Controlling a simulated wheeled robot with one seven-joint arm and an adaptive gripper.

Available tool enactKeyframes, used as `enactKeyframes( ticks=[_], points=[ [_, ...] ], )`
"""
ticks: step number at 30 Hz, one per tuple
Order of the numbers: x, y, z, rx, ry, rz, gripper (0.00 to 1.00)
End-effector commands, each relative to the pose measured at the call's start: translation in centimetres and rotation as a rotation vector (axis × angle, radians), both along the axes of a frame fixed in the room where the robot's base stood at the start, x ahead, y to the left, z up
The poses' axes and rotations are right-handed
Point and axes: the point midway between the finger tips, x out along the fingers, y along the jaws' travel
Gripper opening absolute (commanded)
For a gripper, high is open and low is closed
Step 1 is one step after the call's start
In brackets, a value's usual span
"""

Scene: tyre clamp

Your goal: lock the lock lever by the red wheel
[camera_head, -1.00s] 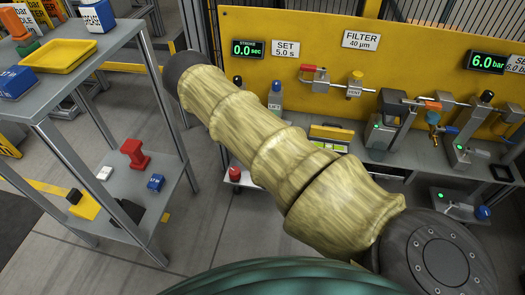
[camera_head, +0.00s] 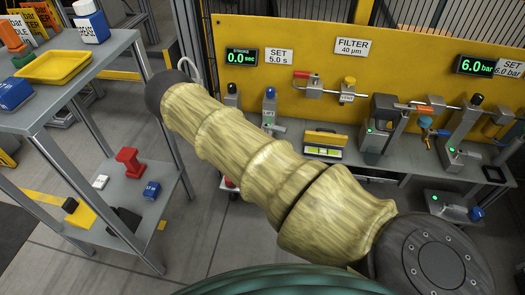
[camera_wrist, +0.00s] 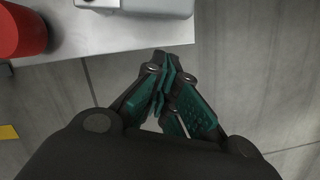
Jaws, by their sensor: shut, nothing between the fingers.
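My gripper (camera_wrist: 164,78) shows in the wrist view with its teal-padded fingers drawn together and empty, over the grey floor beside a pale bench edge. A red round part (camera_wrist: 18,32), perhaps the red wheel, is cut off at the upper left of the wrist view, to the left of the gripper. In the head view only a sliver of a red part (camera_head: 228,183) shows beside my arm, low by the bench. I cannot make out the lock lever; my arm hides much of that area in the head view.
A grey block (camera_wrist: 155,6) lies on the pale surface (camera_wrist: 120,43) at the wrist view's top. A bench with a yellow panel (camera_head: 290,55) and valves stands behind my arm. A shelf rack (camera_head: 140,212) with small items stands left. Floor between them is clear.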

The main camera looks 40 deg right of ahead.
Motion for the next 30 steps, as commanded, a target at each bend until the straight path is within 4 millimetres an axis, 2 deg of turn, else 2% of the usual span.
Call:
enactKeyframes(
  ticks=[2, 3, 6, 15, 21, 30],
  points=[
    [-0.4, 1.0, 0.2, -0.001, 0.001, 0.004, 0.0],
    [-0.3, 1.0, 1.3, -0.001, -0.003, 0.002, 0.0],
    [-0.6, 1.2, 3.2, -0.001, -0.003, 0.0, 0.0],
    [-1.4, 2.2, 7.9, 0.0, -0.002, -0.002, 0.0],
    [-1.6, 2.6, 9.5, 0.0, -0.001, -0.001, 0.0],
    [-1.7, 2.7, 9.7, 0.0, 0.0, -0.001, 0.0]
  ],
)
